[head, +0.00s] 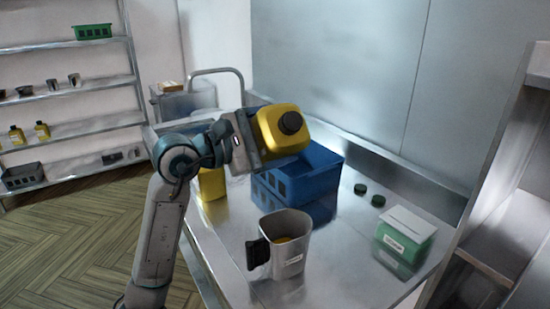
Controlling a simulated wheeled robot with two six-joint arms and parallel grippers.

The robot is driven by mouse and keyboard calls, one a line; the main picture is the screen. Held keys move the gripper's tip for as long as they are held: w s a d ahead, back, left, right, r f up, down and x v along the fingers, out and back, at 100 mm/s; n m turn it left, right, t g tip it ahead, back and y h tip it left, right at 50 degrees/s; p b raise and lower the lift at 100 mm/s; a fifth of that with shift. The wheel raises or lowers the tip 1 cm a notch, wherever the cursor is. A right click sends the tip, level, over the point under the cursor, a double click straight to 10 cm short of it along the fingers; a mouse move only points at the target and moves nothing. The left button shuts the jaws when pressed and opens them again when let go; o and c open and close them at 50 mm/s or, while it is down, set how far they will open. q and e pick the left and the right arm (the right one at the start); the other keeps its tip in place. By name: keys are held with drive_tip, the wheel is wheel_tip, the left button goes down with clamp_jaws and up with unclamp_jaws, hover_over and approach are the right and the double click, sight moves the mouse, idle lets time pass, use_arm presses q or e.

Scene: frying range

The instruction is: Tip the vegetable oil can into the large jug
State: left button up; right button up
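My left gripper (250,146) is shut on a yellow can (280,132) with a black round cap or mouth. The can is held in the air, tilted so the black end points towards the camera and right. The large jug (289,248) is pale grey with a black handle on its left and a small label in front. It stands upright on the steel table, below the can and apart from it. Something yellow-orange shows inside the jug. No stream from the can is visible. My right gripper is not in view.
A blue crate (268,192) stands behind the jug. Another yellow container (212,183) is partly hidden behind my arm. Two dark green lids (361,189) and a green tub with a white lid (402,240) are to the right. Shelves (70,90) stand at the far left.

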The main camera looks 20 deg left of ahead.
use_arm(q)
drive_tip(key=n+p, duration=0.2)
drive_tip(key=n, duration=0.1)
drive_tip(key=r+n+p, duration=0.1)
drive_tip(key=n+p, duration=0.1)
drive_tip(key=r+n+p, duration=0.1)
drive_tip(key=n+p, duration=0.2)
drive_tip(key=shift+n, duration=0.3)
drive_tip(key=shift+f+n+p, duration=0.1)
drive_tip(key=shift+n+p, duration=0.25)
drive_tip(key=shift+n, duration=0.35)
drive_tip(key=shift+f, duration=0.1)
